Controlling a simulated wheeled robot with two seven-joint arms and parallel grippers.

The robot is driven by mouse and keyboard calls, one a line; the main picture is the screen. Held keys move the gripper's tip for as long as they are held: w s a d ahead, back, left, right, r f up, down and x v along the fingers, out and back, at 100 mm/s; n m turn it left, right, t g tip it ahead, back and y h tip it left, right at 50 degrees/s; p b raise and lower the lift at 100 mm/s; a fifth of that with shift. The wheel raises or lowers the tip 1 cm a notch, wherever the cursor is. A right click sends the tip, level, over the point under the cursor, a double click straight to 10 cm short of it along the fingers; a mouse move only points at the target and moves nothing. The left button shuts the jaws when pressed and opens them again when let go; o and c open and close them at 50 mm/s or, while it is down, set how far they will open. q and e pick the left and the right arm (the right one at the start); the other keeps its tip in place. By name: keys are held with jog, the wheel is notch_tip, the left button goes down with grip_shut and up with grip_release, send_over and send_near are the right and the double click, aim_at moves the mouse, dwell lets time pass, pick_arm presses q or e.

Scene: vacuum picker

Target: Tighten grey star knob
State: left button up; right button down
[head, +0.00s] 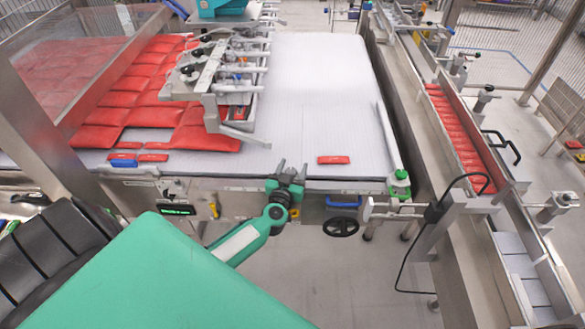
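My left gripper (291,168) is at the front edge of the white conveyor, at the end of my green arm. Its two dark fingers point up and stand apart, with nothing clearly visible between them. I cannot make out a grey star knob for certain; it may be too small or hidden behind the gripper and wrist. A black handwheel (340,227) is below the conveyor edge, right of the gripper. My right gripper is not in view.
The white conveyor (320,90) carries many red packs (165,100) on its left. One red pack (333,160) lies near the front edge. A picker head (215,75) hangs over the belt. A side conveyor (435,130) with red packs runs along the right, with black-knobbed clamps.

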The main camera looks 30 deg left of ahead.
pick_arm(q)
jog(key=b+v, duration=0.1)
jog(key=v, duration=1.3)
dwell(0.3)
jog(key=s+d+f+m+g+h, duration=0.2)
jog(key=s+f, duration=0.1)
jog(key=f, duration=0.7)
jog(key=s+d+f+m+g+h, duration=0.1)
jog(key=s+d+f+g+h, duration=0.15)
jog(key=f, duration=0.85)
jog(key=s+d+f+m+g+h, duration=0.15)
jog(key=s+f, duration=0.25)
jog(key=f, duration=0.6)
jog(key=s+f+g, duration=0.3)
jog(key=s+f, duration=0.3)
jog(key=s, duration=0.4)
jog(key=s+f+m+g, duration=0.1)
jog(key=s+f+g, duration=0.2)
jog(key=s+f, duration=0.4)
jog(key=s+f+g, duration=0.4)
jog(key=s+f, duration=0.2)
jog(key=s, duration=0.7)
jog(key=shift+f, duration=0.25)
